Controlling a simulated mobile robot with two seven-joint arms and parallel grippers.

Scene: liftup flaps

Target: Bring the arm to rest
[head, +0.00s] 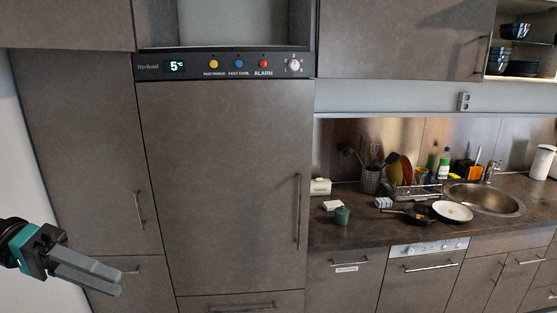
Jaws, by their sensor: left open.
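My left gripper (92,274) is at the lower left of the head view, at the end of a black and teal wrist. Its grey fingers point to the right and slightly down. They overlap in this view, the gripper is open, and I see nothing between them. It shows in front of the lower cabinet to the left of the fridge and seems apart from it. My right gripper is not in view.
A tall fridge front (220,180) with a control panel (225,65) stands in the middle. The counter (350,233) at right holds a pan (412,213), a white plate (453,211), a dish rack (415,190) and a sink (484,199). A wall cabinet (400,38) hangs above.

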